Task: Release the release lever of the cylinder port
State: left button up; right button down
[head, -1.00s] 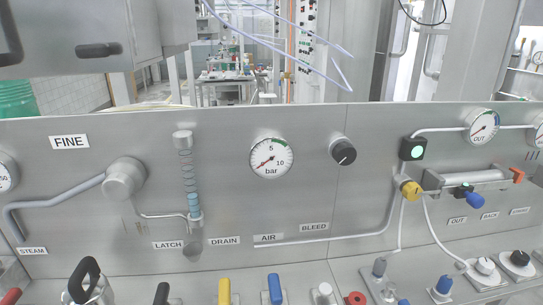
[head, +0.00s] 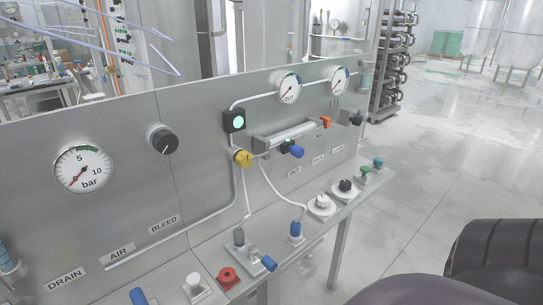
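The pneumatic cylinder (head: 290,134) is mounted on the right part of the steel panel. A small blue-tipped fitting or lever (head: 292,149) sits just below it, and an orange part (head: 325,122) is at its right end. A yellow fitting (head: 242,158) is left of the cylinder. On the ledge below, a plate carries a grey connector (head: 239,238) and a blue lever (head: 262,259). A blue connector (head: 295,231) with a white hose stands to the right. I cannot tell which part is the cylinder port's release lever. Neither gripper is in view.
The panel holds a bar gauge (head: 83,168), a black knob (head: 162,139) and a green-lit button (head: 235,121). A red button (head: 228,278) and a white knob (head: 321,203) sit on the ledge. Dark rounded shapes fill the lower right. Open floor (head: 430,140) lies beyond.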

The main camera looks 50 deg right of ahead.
aim_at(268, 263)
jog(key=z, duration=0.4)
jog(key=l+z, duration=0.15)
jog(key=z, duration=0.7)
jog(key=i, duration=0.05)
